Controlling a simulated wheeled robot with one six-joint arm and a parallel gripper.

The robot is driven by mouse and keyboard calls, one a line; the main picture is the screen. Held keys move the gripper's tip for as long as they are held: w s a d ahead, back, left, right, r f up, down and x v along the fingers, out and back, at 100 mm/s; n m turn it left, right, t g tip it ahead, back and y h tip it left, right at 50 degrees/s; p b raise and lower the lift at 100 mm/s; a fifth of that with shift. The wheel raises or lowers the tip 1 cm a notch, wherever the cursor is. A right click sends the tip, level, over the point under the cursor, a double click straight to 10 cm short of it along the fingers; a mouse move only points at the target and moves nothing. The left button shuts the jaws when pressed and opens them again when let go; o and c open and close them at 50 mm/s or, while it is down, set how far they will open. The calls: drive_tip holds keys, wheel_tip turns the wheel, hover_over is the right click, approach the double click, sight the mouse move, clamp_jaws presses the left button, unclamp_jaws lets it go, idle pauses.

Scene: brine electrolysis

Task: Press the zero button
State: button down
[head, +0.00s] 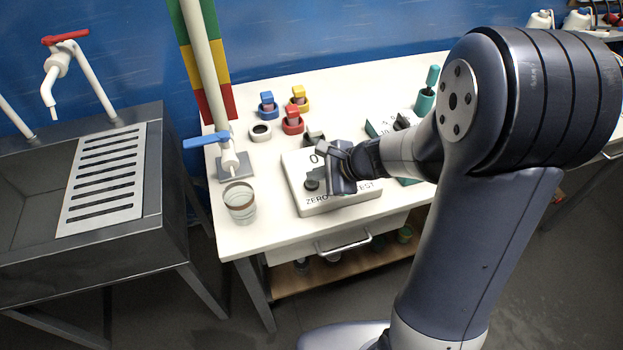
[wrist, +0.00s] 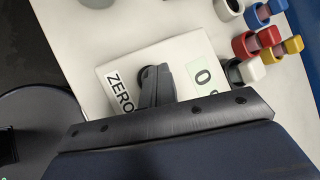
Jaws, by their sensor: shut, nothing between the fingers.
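The white instrument box (head: 310,202) sits on the white bench, with "ZERO" and "TEST" lettering along its front edge. A round dark button (head: 311,184) stands on its top by the "ZERO" label. My gripper (head: 338,170) is over the box, close to this button and to its right. In the wrist view the shut fingers (wrist: 162,75) overlap part of the dark round button (wrist: 147,74), beside the "ZERO" label. Whether they touch it cannot be told. A pale green display showing a 0 (wrist: 202,77) lies beside the fingers. My gripper holds nothing.
A clear cup (head: 240,203) and a blue-handled valve (head: 207,140) on a pipe stand left of the box. Blue (head: 267,104), yellow (head: 299,98) and red (head: 292,120) holders stand behind it. A dark green device (head: 380,126) is behind my arm. A sink (head: 100,195) is at far left.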

sight(316, 183)
drive_tip(key=shift+r+p, duration=0.4)
drive_tip(key=shift+r, duration=0.3)
wheel_tip(316, 183, up, 5)
drive_tip(key=p, duration=0.4)
idle(0.7)
